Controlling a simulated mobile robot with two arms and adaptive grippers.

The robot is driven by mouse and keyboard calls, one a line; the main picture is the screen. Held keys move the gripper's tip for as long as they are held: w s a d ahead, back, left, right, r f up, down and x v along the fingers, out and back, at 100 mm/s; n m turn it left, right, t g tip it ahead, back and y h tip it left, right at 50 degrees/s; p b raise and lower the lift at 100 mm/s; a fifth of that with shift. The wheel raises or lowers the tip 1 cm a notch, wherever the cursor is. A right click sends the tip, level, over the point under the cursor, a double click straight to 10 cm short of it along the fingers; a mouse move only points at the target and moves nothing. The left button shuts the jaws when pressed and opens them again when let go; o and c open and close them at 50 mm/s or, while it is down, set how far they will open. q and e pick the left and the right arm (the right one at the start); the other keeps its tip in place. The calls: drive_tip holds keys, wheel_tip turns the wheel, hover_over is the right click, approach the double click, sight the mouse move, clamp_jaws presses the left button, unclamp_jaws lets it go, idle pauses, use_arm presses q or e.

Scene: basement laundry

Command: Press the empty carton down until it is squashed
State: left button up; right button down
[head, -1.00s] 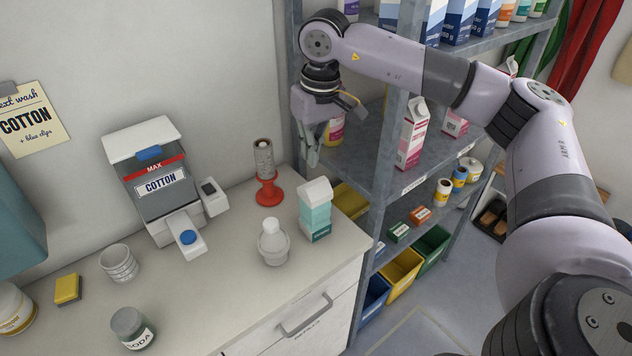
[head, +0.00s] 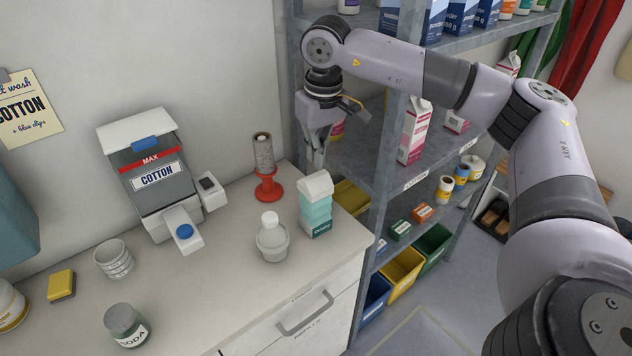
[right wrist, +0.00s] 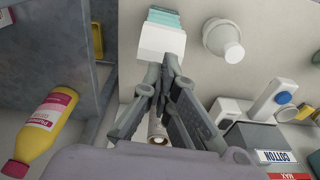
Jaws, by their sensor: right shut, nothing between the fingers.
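The carton (head: 316,213), teal with a white gabled top, stands upright on the counter near its right end. Its sides show faint horizontal bands; I cannot tell whether they are creases. It also shows at the top of the right wrist view (right wrist: 161,38). My right gripper (head: 318,165) is shut and empty, pointing down just at the carton's top. In the right wrist view its fingertips (right wrist: 170,62) overlap the carton's white top edge; I cannot tell whether they touch it. My left gripper is not in view.
The COTTON dispenser (head: 150,190) is farther left. A metal shelf post (head: 379,170) is close on the right.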

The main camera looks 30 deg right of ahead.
drive_tip(key=shift+w+f+b, duration=0.15)
drive_tip(key=shift+f+b, duration=0.55)
drive_tip(key=shift+f, duration=0.85)
wheel_tip(320, 180, down, 8)
drive_tip(key=b, duration=0.6)
drive_tip(key=shift+f, duration=0.25)
drive_tip(key=shift+r, duration=0.25)
drive_tip(key=s, duration=0.1)
drive_tip(key=s+r, duration=0.1)
drive_tip(key=s, duration=0.1)
approach(317, 192)
drive_tip(key=shift+s+d+r, duration=0.3)
drive_tip(key=shift+s+d, duration=0.25)
drive_tip(key=shift+d, duration=0.2)
